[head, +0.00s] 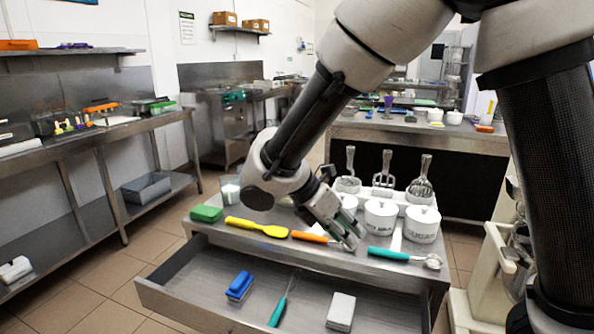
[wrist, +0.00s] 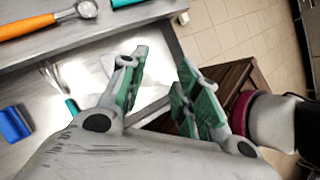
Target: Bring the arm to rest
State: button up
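My arm reaches from the upper right of the head view down to the left, bent at a joint above the steel worktable (head: 213,228). My gripper (head: 350,238) hangs over the table's front edge, by the orange-handled tool (head: 310,237) and in front of the white pots. In the wrist view my gripper (wrist: 160,68) has its green-padded fingers spread apart with nothing between them. The orange handle also shows in the wrist view (wrist: 30,25), ending in a round metal scoop. How far the fingertips stand above the table is hard to tell.
A green sponge (head: 206,213), yellow spatula (head: 257,228), teal scoop (head: 388,254) and white pots (head: 380,220) crowd the tabletop. Floor at left is clear.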

jog(key=s+d+r+m+g+y, duration=0.1)
jog(key=s+d+r+m+y, duration=0.2)
jog(key=d+m, duration=0.5)
jog(key=s+d+r+m+y, duration=0.2)
jog(key=d+r+m, duration=0.35)
jog(key=d, duration=0.45)
jog(key=s+d+r+m+t+y, duration=0.2)
jog(key=s+d+r+m+t, duration=0.1)
jog(key=s+d+m, duration=0.5)
jog(key=s+m, duration=0.1)
jog(key=m, duration=0.2)
jog(key=shift+s+r+t+y, duration=0.15)
jog(key=shift+t+y, duration=0.15)
